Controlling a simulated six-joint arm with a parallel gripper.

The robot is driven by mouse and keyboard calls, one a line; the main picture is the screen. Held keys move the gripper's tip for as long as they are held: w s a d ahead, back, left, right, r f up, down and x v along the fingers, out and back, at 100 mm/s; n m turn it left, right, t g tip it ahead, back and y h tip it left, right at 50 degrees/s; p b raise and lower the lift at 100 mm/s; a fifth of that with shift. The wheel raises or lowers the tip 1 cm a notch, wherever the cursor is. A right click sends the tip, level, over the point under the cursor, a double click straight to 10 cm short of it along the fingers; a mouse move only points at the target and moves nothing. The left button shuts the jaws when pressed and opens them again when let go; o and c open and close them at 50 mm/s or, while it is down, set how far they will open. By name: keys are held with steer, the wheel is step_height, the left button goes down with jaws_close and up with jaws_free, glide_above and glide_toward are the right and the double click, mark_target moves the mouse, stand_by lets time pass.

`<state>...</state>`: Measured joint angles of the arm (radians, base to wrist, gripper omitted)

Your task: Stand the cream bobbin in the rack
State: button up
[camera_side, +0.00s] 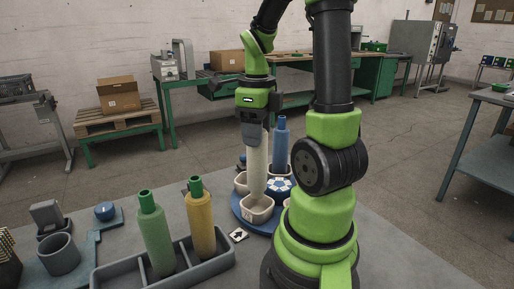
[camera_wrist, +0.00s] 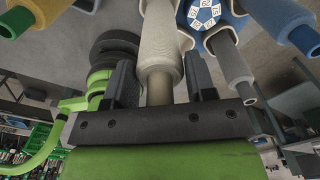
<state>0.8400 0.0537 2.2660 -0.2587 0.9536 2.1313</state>
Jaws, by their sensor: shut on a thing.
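The cream bobbin (camera_side: 256,168) stands upright in my gripper (camera_side: 254,125), and its lower end is in a pale square cup (camera_side: 258,212) on the blue round turntable. Whether it rests on the cup's floor is hidden. In the wrist view the bobbin (camera_wrist: 160,45) runs away from the jaws, with its narrow neck between the two dark fingers of my gripper (camera_wrist: 161,88). The grey rack (camera_side: 165,282) lies at lower left. A green bobbin (camera_side: 156,235) and a yellow bobbin (camera_side: 201,222) stand in it, and its left end looks empty.
A blue bobbin (camera_side: 281,146) stands on the turntable (camera_side: 238,207) just behind the cream one. A marked arrow card (camera_side: 238,235) lies between turntable and rack.

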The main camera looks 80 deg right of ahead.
steer(key=shift+r, duration=5.15)
steer(key=shift+r, duration=0.3)
step_height(320, 180, up, 5)
steer(key=w+a+n, duration=0.7)
steer(key=w+a, duration=0.1)
steer(key=w, duration=0.5)
steer(key=w+a+f+n, duration=0.1)
steer(key=w+a+n, duration=0.2)
steer(key=a, duration=0.6)
steer(key=w+a+n, duration=0.3)
steer(key=a+n, duration=0.1)
steer(key=a, duration=0.5)
step_height(320, 180, down, 16)
steer(key=shift+d+f, duration=0.2)
steer(key=shift+s+f, duration=0.1)
